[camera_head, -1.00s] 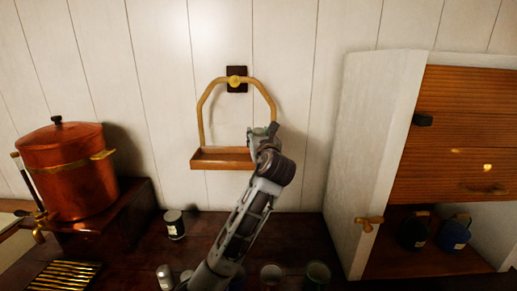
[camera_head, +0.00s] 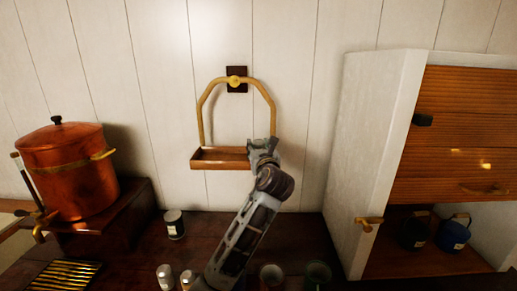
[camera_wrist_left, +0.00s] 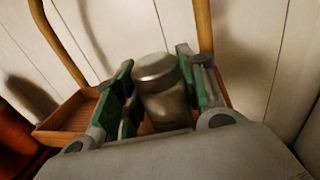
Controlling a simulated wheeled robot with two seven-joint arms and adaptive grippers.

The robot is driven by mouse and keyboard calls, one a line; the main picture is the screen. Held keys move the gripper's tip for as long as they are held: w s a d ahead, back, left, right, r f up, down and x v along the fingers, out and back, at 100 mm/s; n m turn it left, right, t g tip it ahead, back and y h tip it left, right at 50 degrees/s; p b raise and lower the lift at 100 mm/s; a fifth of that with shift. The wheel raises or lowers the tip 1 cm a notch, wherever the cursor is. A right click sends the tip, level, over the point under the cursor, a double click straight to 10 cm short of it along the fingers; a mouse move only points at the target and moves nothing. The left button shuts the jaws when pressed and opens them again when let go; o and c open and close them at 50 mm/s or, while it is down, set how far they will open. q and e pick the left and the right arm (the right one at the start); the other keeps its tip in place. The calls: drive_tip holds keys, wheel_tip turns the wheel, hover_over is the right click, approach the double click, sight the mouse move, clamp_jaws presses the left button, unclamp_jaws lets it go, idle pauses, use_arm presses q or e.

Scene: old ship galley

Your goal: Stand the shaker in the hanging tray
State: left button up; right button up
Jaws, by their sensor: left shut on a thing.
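My left gripper (camera_head: 262,148) is at the right end of the hanging tray (camera_head: 200,165), a shallow wooden tray on a bent yellowish hanger. In the left wrist view the gripper (camera_wrist_left: 158,95) is shut on the shaker (camera_wrist_left: 160,95), a small grey cylinder with a rounded metal cap, between green-lined fingers. The shaker looks close to upright. The tray's left end (camera_wrist_left: 65,120) shows beyond the fingers. The shaker's base is hidden, so I cannot tell whether it touches the tray floor. In the head view the gripper hides the shaker. My right gripper is not in view.
The hanger hangs from a wall hook (camera_head: 236,82). A copper pot (camera_head: 68,170) stands left, a white cabinet (camera_head: 375,150) right. On the counter are a dark can (camera_head: 174,225), two small shakers (camera_head: 165,277) and cups (camera_head: 317,273). The tray's left part is clear.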

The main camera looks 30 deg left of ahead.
use_arm(q)
drive_tip(key=shift+f, duration=0.1)
drive_tip(key=o, duration=1.1)
drive_tip(key=shift+c, duration=0.2)
drive_tip(key=b+v, duration=0.1)
drive_tip(key=v, duration=1.1)
